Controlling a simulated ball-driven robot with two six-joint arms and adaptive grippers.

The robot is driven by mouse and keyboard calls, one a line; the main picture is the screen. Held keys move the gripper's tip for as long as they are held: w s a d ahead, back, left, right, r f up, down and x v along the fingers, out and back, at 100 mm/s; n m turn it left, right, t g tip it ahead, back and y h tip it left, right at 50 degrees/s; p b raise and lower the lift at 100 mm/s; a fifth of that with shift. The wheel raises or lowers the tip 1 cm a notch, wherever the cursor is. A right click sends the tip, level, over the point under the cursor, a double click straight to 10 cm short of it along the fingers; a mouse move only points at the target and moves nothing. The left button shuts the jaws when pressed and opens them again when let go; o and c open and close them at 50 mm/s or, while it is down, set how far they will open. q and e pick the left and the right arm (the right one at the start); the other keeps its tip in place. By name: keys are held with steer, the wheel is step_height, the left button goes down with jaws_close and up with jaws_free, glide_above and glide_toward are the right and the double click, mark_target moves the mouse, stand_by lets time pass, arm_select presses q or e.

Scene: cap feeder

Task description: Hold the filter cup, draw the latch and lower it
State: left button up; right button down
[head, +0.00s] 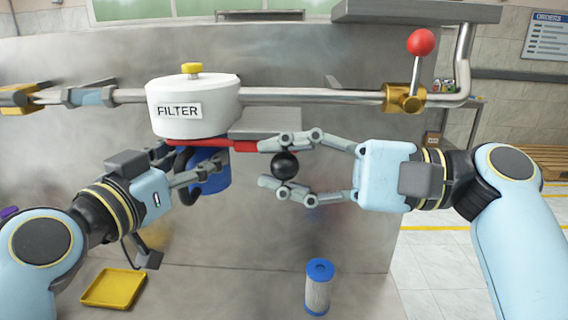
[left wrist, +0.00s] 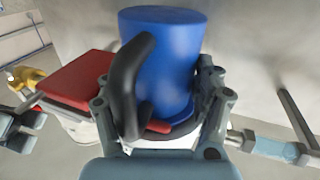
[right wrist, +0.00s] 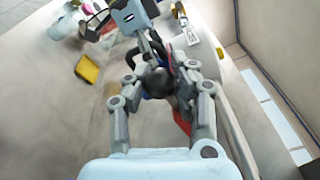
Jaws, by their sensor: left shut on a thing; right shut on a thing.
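The blue filter cup (head: 212,174) with a black handle (head: 186,180) hangs under the white filter head (head: 192,108). It also shows in the left wrist view (left wrist: 168,55). My left gripper (head: 190,172) is shut on the cup, with the handle between its fingers; their exact contact is partly hidden. The red latch (head: 215,145) extends right from under the head and carries a black ball knob (head: 286,167). My right gripper (head: 270,164) is shut on this knob, which also shows between its fingers in the right wrist view (right wrist: 157,82).
A horizontal pipe (head: 310,96) with a red-knobbed brass valve (head: 403,98) runs behind the head. A blue-capped white cartridge (head: 318,288) stands below at the right. A yellow tray (head: 114,288) lies at the lower left. Room below the cup looks clear.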

steer(key=d, duration=0.7)
steer(key=shift+s+d+f, duration=0.15)
steer(key=shift+d, duration=0.1)
steer(key=c, duration=1.5)
jaws_free()
steer(key=o, duration=0.5)
steer(key=shift+d, duration=0.3)
steer(key=shift+a, duration=0.15)
steer(key=d, duration=0.4)
steer(key=s+d, duration=0.1)
steer(key=d, duration=0.3)
steer(key=s+d, duration=0.1)
steer(key=d, duration=0.3)
steer(key=shift+s, duration=0.1)
